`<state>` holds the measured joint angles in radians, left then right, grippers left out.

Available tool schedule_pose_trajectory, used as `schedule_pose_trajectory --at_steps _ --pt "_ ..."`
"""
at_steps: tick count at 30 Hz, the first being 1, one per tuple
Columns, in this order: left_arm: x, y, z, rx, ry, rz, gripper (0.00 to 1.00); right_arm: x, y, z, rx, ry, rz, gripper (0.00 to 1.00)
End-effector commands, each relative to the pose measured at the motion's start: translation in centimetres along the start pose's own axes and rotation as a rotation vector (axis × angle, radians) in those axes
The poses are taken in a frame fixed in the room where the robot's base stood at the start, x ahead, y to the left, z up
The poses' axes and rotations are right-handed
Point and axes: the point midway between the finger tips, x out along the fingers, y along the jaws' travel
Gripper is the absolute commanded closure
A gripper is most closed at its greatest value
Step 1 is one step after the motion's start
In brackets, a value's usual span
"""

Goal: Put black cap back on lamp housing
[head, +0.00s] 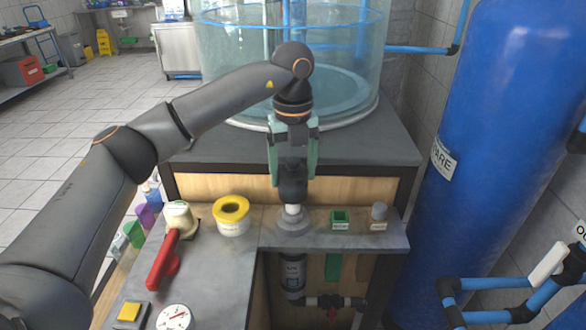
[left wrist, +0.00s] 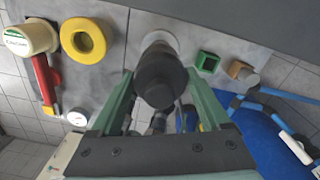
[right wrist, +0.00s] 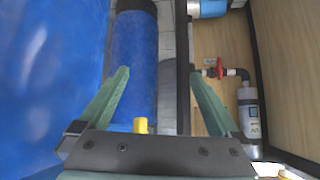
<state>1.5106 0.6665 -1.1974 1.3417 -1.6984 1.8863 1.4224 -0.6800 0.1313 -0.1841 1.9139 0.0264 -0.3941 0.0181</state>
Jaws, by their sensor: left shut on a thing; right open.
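The black cap (head: 293,188) is in my left gripper (head: 293,165), which points down over the shelf with its fingers on either side of the cap. The cap looks upright. It also shows between the green fingers in the left wrist view (left wrist: 160,80). Directly below is a white tube end standing in a grey collar (head: 294,226) in the shelf. The lamp housing (head: 293,276), marked UV, hangs under the shelf there. I cannot tell whether the cap touches the white end. My right gripper (right wrist: 158,100) is open and empty in the right wrist view.
A large blue tank (head: 490,130) stands right. A glass vessel (head: 225,70) stands behind.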

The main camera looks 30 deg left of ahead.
Motion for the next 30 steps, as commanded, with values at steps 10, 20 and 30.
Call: schedule_pose_trajectory --at_steps 10,20,30 --pt "0.0 0.0 0.0 -0.001 0.000 0.000 0.74 0.0 0.0 -0.1 0.000 0.001 0.000 0.02" --pt "1.0 0.0 0.0 0.000 0.000 0.001 0.75 0.4 0.0 0.3 0.000 0.001 0.000 0.02" --pt "2.1 0.0 0.0 0.000 0.000 0.001 0.75 0.8 0.1 0.7 0.000 0.002 0.000 0.02"
